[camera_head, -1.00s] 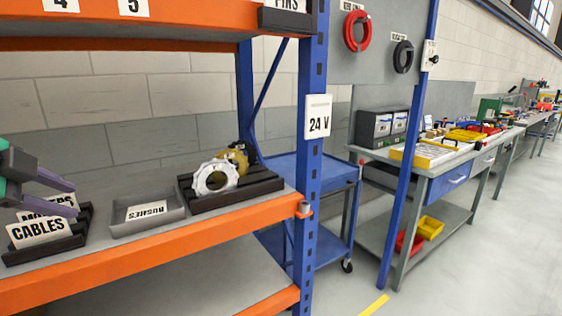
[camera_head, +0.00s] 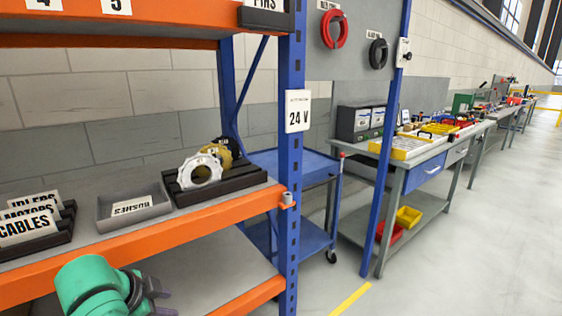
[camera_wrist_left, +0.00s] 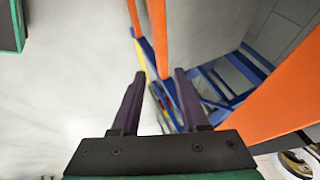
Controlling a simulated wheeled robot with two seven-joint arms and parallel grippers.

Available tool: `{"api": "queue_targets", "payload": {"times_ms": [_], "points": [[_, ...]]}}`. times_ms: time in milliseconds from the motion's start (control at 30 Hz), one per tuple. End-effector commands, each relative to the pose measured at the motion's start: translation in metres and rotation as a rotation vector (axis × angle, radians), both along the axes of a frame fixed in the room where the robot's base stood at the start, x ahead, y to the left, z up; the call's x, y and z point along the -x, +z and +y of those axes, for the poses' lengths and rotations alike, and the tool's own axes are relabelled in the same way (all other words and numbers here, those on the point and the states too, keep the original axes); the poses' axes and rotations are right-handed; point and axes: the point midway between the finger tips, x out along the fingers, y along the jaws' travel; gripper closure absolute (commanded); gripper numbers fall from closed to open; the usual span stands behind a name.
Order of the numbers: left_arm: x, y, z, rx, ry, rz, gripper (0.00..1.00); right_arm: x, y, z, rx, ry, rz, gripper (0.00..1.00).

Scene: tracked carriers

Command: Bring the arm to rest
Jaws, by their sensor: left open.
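My left arm comes in at the bottom of the head view, with its green wrist in front of the lower part of the orange and blue rack (camera_head: 140,231). My left gripper (camera_head: 158,292) is partly hidden by the wrist there. In the left wrist view its two dark fingers (camera_wrist_left: 159,76) stand apart with nothing between them. The gripper is below the orange shelf beam and clear of the items on the shelf. My right gripper is not in view.
The shelf holds a grey bushes tray (camera_head: 160,208), a black holder (camera_head: 235,182) with ring-shaped parts, and label cards including a cables card (camera_head: 24,226). A blue cart (camera_head: 300,163) and a workbench (camera_head: 450,152) stand to the right. The floor at right is clear.

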Motion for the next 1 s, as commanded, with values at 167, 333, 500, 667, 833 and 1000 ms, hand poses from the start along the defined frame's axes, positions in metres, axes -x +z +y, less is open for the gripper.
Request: {"api": "queue_targets", "payload": {"times_ms": [167, 333, 500, 667, 833, 1000], "points": [[0.051, -0.085, -0.032, 0.172, 0.235, 0.105, 0.56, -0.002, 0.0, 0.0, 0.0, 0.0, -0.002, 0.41], [0.103, -0.129, -0.032, 0.239, 0.488, 0.195, 0.56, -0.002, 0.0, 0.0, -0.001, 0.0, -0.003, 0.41], [0.161, -0.16, -0.023, 0.252, 0.747, 0.293, 0.56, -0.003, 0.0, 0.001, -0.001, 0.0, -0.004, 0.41], [0.159, -0.203, -0.021, 0.229, 0.779, 0.323, 0.56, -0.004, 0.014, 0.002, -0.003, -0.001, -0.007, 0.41], [0.16, -0.264, -0.022, 0.213, 0.776, 0.355, 0.56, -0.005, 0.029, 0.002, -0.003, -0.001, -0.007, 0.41], [0.188, -0.338, -0.019, 0.191, 0.773, 0.398, 0.56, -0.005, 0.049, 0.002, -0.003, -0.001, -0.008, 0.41]]}}
